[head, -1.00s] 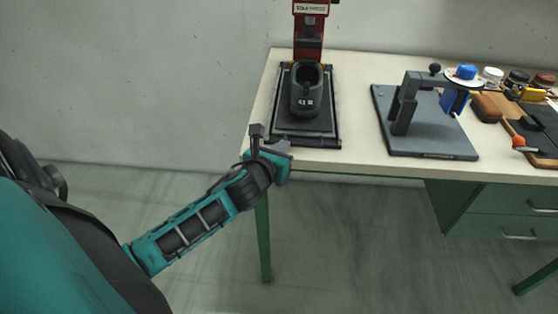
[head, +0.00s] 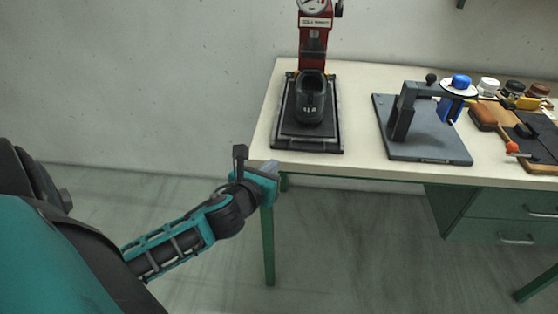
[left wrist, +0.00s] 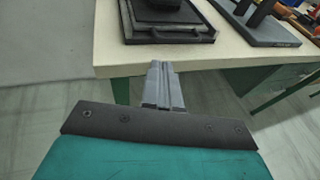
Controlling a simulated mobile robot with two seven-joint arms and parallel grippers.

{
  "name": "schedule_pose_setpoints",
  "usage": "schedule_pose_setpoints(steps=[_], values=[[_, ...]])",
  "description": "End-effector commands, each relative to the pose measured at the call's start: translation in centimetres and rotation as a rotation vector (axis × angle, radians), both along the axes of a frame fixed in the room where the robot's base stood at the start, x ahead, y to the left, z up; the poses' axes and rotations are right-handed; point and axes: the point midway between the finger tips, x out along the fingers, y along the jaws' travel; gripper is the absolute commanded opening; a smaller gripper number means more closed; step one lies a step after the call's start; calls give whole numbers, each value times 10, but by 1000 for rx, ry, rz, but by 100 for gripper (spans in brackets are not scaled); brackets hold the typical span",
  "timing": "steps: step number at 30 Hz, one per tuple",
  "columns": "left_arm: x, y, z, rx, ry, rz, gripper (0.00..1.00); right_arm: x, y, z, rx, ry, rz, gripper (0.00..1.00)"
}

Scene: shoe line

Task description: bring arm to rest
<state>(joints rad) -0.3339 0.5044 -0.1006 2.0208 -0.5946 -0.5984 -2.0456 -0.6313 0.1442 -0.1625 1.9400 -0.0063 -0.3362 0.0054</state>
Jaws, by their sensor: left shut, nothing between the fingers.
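My left arm comes in from the left in the head view. Its gripper (head: 268,168) is at the table's front left corner, close to the edge. In the left wrist view the gripper (left wrist: 160,72) shows its fingers together with nothing between them, pointing toward the table's front edge. I cannot tell whether it touches the table. My right gripper is not in view.
The table (head: 360,166) carries a red press (head: 313,45) with a dark shoe (head: 311,98) on its black base, and a grey fixture (head: 428,142). Brushes, jars and a brown tray crowd the right end. Floor left of the table is clear.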

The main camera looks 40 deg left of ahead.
Motion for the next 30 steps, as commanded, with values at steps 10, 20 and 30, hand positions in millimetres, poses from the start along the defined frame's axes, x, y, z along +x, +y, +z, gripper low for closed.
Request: schedule_pose_setpoints(steps=[10,20,30], values=[[-39,-10,11,-1,2,0,0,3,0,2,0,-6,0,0],[-42,-11,11,-8,0,1,0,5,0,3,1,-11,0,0],[-63,-44,-46,-730,17,175,0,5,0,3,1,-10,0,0]])
